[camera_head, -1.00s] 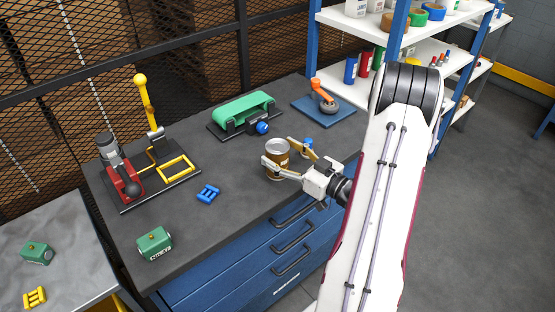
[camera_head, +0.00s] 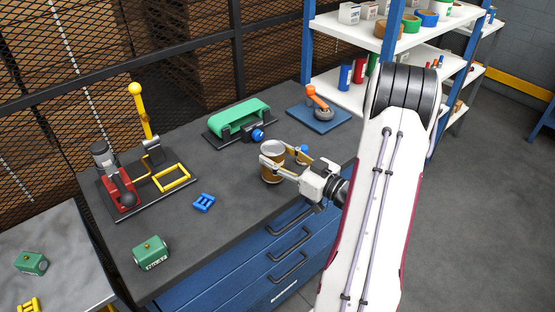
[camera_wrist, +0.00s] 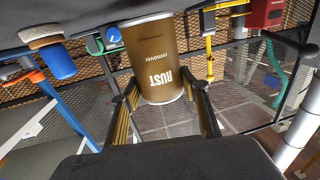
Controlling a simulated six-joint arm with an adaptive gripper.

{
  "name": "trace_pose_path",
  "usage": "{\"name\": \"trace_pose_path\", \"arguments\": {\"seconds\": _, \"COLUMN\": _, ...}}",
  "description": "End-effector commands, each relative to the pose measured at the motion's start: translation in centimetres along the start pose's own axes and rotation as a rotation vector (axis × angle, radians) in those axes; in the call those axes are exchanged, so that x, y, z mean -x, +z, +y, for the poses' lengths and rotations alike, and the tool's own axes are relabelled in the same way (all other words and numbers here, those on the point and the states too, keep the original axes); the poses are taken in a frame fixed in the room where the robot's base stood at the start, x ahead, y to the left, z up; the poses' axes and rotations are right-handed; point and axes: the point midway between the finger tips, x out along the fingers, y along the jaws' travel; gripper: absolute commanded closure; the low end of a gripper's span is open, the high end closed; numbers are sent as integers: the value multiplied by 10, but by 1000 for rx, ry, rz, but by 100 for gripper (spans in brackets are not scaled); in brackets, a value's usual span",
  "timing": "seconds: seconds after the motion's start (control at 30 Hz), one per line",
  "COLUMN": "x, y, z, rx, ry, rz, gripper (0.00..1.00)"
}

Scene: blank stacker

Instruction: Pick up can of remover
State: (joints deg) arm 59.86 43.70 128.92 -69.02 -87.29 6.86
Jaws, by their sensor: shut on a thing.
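The can of remover (camera_head: 272,174) is a brown can with a silver top, upright at the workbench's front right part. In the wrist view the can (camera_wrist: 157,60) shows upside down, with white "RUST remover" lettering. My gripper (camera_head: 276,156) reaches it from the right, with its two fingers on opposite sides of the can. The gripper (camera_wrist: 158,98) is shut on the can. I cannot tell whether the can's base touches the bench.
A green belt sander (camera_head: 238,118), an orange-handled tool on a blue base (camera_head: 319,113), a yellow-levered fixture (camera_head: 150,150), a blue piece (camera_head: 204,202) and a green block (camera_head: 151,253) are on the workbench (camera_head: 228,232).

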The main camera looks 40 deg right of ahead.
Motion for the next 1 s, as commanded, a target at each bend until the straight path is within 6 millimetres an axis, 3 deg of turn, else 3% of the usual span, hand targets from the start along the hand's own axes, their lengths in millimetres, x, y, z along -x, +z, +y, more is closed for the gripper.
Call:
{"name": "trace_pose_path", "arguments": {"seconds": 0.6, "x": 0, "y": -67, "z": 0, "rx": 3, "ry": -1, "rz": 3, "gripper": 86}}
{"name": "trace_pose_path", "arguments": {"seconds": 1.0, "x": 0, "y": -82, "z": 0, "rx": 1, "ry": -1, "rz": 3, "gripper": 86}}
